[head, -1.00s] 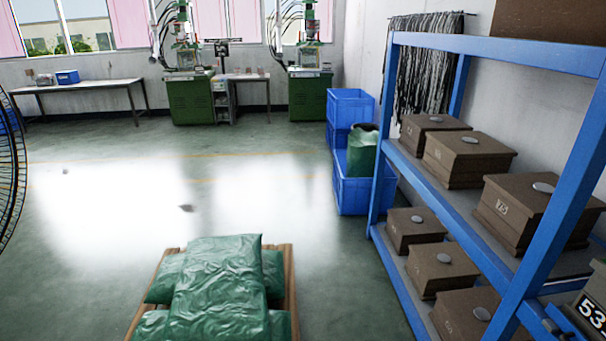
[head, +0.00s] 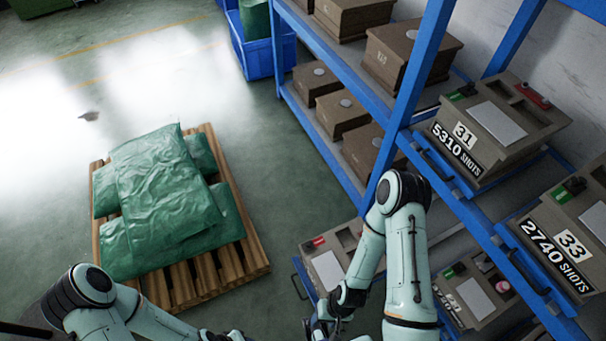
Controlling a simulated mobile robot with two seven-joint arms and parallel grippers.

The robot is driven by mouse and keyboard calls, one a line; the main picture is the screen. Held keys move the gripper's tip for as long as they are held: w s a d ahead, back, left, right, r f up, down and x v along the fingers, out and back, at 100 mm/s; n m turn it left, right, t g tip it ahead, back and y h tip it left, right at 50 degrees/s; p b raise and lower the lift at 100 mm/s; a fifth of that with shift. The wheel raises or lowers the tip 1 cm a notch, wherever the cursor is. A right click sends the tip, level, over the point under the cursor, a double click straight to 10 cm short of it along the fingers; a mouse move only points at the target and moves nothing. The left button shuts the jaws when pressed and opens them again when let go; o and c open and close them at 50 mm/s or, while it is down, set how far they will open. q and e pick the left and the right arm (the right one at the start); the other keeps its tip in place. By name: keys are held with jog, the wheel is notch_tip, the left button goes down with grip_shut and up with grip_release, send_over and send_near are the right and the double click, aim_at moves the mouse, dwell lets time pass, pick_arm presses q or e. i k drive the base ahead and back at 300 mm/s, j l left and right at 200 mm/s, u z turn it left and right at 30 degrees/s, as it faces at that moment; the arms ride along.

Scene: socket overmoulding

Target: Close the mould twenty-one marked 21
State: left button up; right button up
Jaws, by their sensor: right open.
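I cannot make out a 21 on any mould in the head view. On the lower shelf, one grey-brown mould (head: 327,268) stands left of my right arm, with a pale plate and a red part on top; its front is hidden. Another lower mould (head: 477,297) stands right of the arm; its number is partly covered and unreadable. My right gripper (head: 322,328) is open at the bottom edge, low and in front of the left one of these moulds, partly cut off. My left arm enters at the lower left; its gripper is outside the picture.
Moulds marked 31 (head: 465,135) and 33 (head: 572,244) stand on the upper shelf. The blue rack's posts and rails (head: 412,95) are close to my right arm. A wooden pallet (head: 240,250) with green sacks (head: 165,200) stands left. Floor between pallet and rack is clear.

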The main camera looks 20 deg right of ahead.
aim_at(321, 269)
jog(key=k+j+z, duration=0.15)
jog(key=k+z, duration=0.65)
jog(key=k+l, duration=0.05)
